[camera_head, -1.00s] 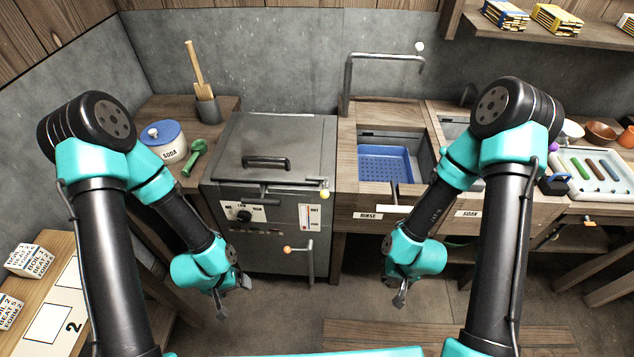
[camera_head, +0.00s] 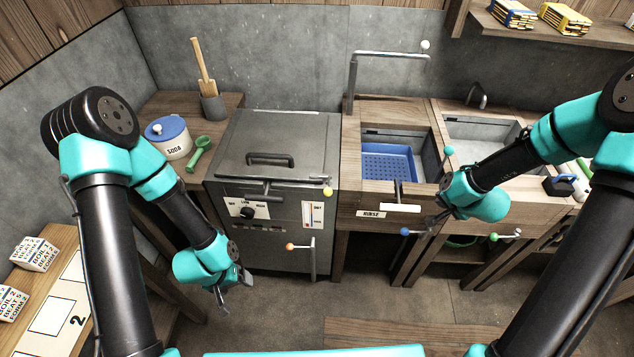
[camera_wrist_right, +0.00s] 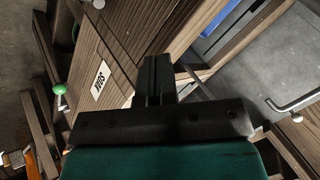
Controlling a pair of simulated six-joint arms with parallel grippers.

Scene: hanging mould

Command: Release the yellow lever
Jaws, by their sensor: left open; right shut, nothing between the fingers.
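The yellow lever shows as a yellow knob (camera_head: 327,191) at the upper right front corner of the grey metal boiler (camera_head: 285,140), by the lid's edge. The boiler lid is down. My left gripper (camera_head: 235,298) is open and empty, low in front of the boiler, to the left of and below the yellow knob. My right gripper (camera_head: 437,219) is shut and empty at the front of the sink bench, well to the right of the yellow knob. In the right wrist view its closed fingers (camera_wrist_right: 155,78) point over the wooden bench front. The yellow knob does not show there.
An orange-knobbed handle (camera_head: 291,246) is on the boiler's lower front. A blue knob (camera_head: 405,231) is close to my right gripper, and a green knob (camera_head: 494,237) is farther right. The blue basket (camera_head: 386,163) sits in the rinse sink. Floor before the boiler is clear.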

